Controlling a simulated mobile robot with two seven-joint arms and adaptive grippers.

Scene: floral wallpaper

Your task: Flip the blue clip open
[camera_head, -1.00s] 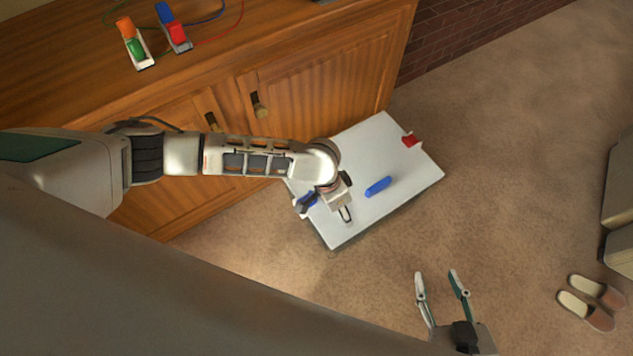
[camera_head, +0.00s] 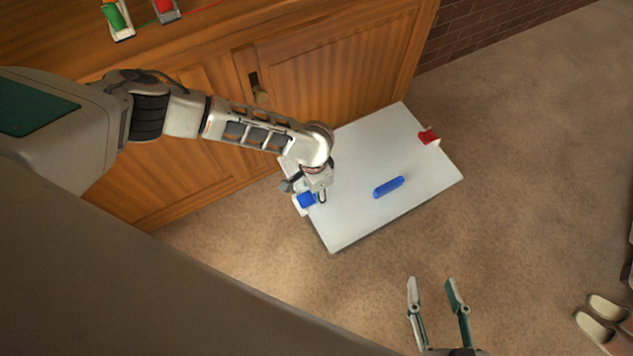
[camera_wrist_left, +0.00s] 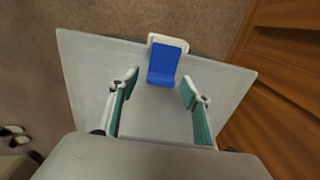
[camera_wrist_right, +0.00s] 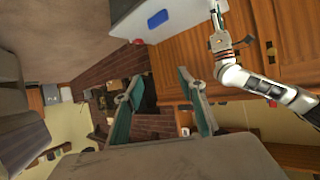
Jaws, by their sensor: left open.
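The blue clip (camera_head: 307,200) sits at the left edge of the white board (camera_head: 350,225). In the left wrist view the blue clip (camera_wrist_left: 163,65) is a blue flap with a white base on the board's far edge. My left gripper (camera_head: 321,196) is just to the right of the clip in the head view. In its wrist view my left gripper (camera_wrist_left: 160,84) is open and empty, with the clip ahead between its fingertips, apart from both. My right gripper (camera_head: 434,280) is open and empty over the carpet, away from the board. It also shows open in the right wrist view (camera_wrist_right: 158,82).
A blue bar (camera_head: 389,187) lies on the board. A red clip (camera_head: 428,137) is at its right edge. A wooden cabinet (camera_head: 330,65) stands behind the board, with coloured switches (camera_head: 117,20) on top. Slippers (camera_head: 605,325) lie on the carpet at right.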

